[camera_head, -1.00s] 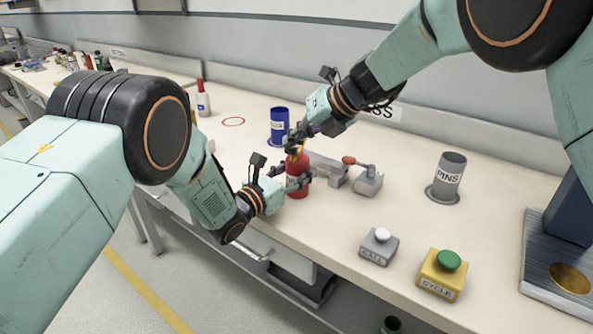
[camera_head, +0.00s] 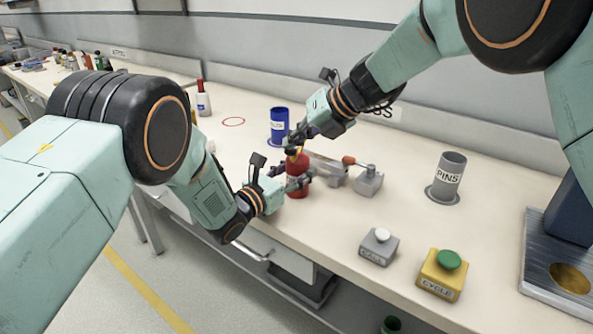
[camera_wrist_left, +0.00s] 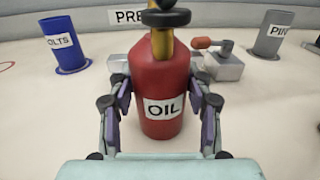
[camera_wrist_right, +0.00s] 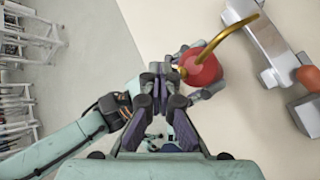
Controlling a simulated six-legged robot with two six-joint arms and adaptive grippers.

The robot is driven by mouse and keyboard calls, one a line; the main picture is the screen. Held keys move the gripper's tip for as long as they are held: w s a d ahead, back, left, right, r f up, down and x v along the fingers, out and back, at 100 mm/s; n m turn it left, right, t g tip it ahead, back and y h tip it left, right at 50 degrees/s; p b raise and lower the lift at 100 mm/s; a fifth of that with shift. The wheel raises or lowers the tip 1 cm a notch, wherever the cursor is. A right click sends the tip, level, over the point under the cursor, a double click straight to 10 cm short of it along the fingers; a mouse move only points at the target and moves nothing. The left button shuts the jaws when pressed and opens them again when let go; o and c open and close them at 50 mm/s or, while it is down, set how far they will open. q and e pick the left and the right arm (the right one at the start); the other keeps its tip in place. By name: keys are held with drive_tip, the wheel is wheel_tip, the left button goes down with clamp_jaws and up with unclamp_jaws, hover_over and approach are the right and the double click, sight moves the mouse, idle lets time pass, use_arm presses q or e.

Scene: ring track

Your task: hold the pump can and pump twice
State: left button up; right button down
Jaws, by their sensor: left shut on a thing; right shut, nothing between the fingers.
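The pump can (camera_head: 298,175) is red with a brass top and stands upright on the bench. The left wrist view shows its white OIL label (camera_wrist_left: 164,109). My left gripper (camera_head: 296,184) is shut on the can's body, with one finger on each side (camera_wrist_left: 161,100). My right gripper (camera_head: 293,141) is shut and empty, directly over the can's top. In the left wrist view its dark fingertips (camera_wrist_left: 166,16) are at the brass pump top (camera_wrist_left: 162,42); I cannot tell if they touch. The right wrist view shows the curved brass spout (camera_wrist_right: 228,42).
A blue bolts cup (camera_head: 279,125) stands behind the can. A grey device with an orange-handled lever (camera_head: 368,178) is just right of it. A grey pins cup (camera_head: 447,176), a grey button box (camera_head: 379,247) and a yellow cycle button box (camera_head: 442,275) stand farther right.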

sight(295, 151)
drive_tip(key=shift+f, duration=0.4)
drive_tip(key=shift+r, duration=3.5)
